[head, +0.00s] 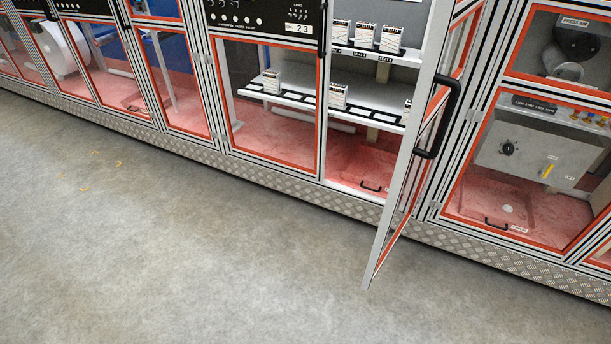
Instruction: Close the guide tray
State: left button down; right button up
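No label in the head view reads guide tray. The likeliest match is a long pale tray (305,92) inside the middle cabinet, with a row of dark and white labels along its front edge. Small white striped blocks stand on it, one at left (272,82), one in the middle (338,96) and one partly hidden at right behind the door frame. I cannot tell how far the tray is pulled out. The cabinet's framed door (403,185) stands open toward me, with a black handle (437,117). Neither of my grippers is in view.
Above the tray, three similar blocks (364,36) stand on a shelf with seat labels. A black panel (265,22) reads 23. More red-edged cabinets run left and right, including a grey box (535,145) at right. The open door juts over the grey floor (190,255), which is mostly clear.

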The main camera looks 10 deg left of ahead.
aim_at(372, 168)
jog(key=u, duration=0.65)
jog(key=i, duration=3.2)
jog(key=z, duration=3.15)
jog(key=i, duration=0.5)
jog(key=u, duration=0.1)
